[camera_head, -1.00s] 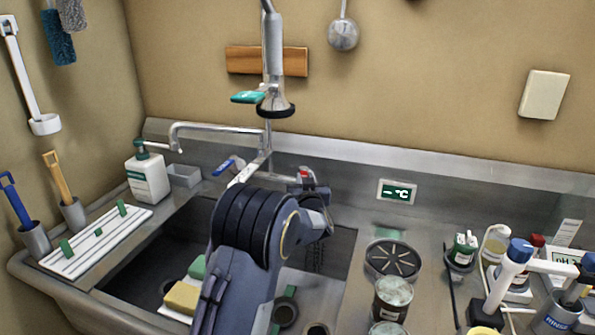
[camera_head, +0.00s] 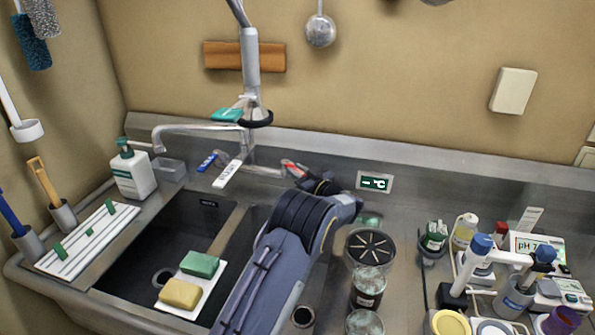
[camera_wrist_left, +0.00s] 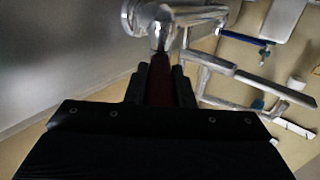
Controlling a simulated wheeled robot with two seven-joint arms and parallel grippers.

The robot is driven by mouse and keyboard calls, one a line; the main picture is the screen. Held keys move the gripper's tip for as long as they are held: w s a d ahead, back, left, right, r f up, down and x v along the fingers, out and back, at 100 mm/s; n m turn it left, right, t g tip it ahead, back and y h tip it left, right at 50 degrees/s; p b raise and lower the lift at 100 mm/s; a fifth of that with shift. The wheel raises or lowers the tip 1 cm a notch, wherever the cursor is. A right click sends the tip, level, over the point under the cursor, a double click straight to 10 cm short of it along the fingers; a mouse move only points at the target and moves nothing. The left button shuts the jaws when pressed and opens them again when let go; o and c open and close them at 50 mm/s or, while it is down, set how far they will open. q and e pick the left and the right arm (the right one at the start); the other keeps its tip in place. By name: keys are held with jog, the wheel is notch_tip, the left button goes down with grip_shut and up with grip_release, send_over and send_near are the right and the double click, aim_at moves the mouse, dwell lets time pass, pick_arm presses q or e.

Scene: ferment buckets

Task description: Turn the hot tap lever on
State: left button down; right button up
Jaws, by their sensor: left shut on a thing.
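The tap (camera_head: 247,150) stands at the back of the sink, with a blue-marked lever (camera_head: 207,161) on its left side. The red-marked hot lever (camera_head: 291,168) shows on its right side, partly hidden by my left gripper (camera_head: 303,177). My left gripper is shut on this lever, with the wrist to its right. In the left wrist view, a dark red piece (camera_wrist_left: 160,80) lies between the fingers, just below a shiny metal tap fitting (camera_wrist_left: 158,28). My right gripper is not in view.
The sink basin (camera_head: 165,240) holds a board with a green and a yellow sponge. A spray head (camera_head: 251,80) hangs above the tap. Jars (camera_head: 368,288) stand close right of my left forearm. Bottles and a pH meter crowd the right counter.

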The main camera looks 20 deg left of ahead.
pick_arm(q)
jog(key=shift+r, duration=0.1)
jog(key=c, duration=1.2)
grip_release()
jog(key=shift+c, duration=0.2)
jog(key=b+v, duration=0.1)
jog(key=v, duration=0.6)
jog(key=shift+s+d+b, duration=0.2)
jog(key=shift+d+b, duration=0.1)
jog(key=shift+b, duration=0.1)
